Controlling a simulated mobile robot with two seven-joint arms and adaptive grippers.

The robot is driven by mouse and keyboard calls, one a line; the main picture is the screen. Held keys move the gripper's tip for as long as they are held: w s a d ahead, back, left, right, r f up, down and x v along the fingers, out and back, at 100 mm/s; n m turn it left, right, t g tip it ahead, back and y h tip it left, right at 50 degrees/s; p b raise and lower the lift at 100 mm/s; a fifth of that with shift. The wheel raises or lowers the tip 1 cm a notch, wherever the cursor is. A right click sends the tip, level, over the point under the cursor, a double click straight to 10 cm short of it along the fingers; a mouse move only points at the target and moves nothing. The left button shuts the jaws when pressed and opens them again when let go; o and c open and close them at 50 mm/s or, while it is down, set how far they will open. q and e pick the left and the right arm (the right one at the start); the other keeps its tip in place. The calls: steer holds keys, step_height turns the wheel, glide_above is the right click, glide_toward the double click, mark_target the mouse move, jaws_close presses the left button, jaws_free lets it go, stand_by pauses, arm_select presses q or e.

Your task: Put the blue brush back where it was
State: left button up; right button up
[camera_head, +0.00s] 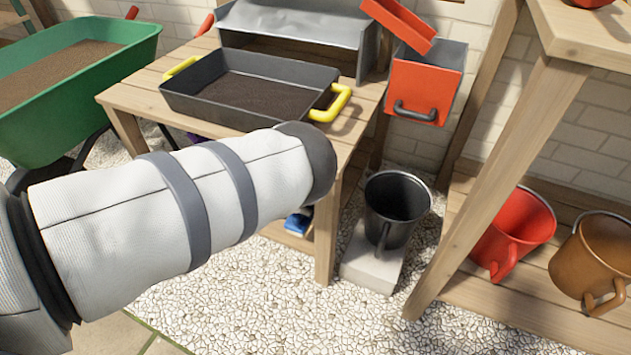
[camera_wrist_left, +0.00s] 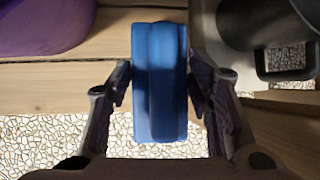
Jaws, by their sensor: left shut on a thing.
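The blue brush (camera_wrist_left: 160,82) is between the two fingers of my left gripper (camera_wrist_left: 160,92) in the left wrist view, and the fingers are shut on it. It lies across the front edge of a low wooden shelf (camera_wrist_left: 60,92) in that view; I cannot tell whether it touches the wood. In the head view a small part of the brush (camera_head: 298,222) shows low under the potting table, below the end of my left arm. My left arm hides the fingers there. My right gripper is in neither view.
The potting table (camera_head: 135,100) carries a dark tray of soil (camera_head: 185,100) with yellow handles. A black bucket (camera_head: 398,200) stands on a pale block right of the table leg. A purple object (camera_wrist_left: 45,25) is left of the brush. A green wheelbarrow (camera_head: 130,60) stands left.

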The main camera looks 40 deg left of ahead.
arm_select(q)
steer(key=b+x, duration=0.1)
steer(key=x, duration=0.3)
steer(key=shift+w+d+f+b, duration=0.1)
steer(key=shift+w+b, duration=0.1)
steer(key=shift+b, duration=0.15)
steer(key=f, duration=0.1)
steer(key=f+b, duration=0.2)
steer(key=f, duration=0.1)
steer(key=shift+w, duration=0.35)
steer(key=shift+r, duration=0.3)
steer(key=shift+c, duration=0.6)
steer(key=shift+f, duration=0.25)
steer(key=o, duration=1.5)
steer(key=shift+r, duration=0.1)
steer(key=shift+c, duration=0.2)
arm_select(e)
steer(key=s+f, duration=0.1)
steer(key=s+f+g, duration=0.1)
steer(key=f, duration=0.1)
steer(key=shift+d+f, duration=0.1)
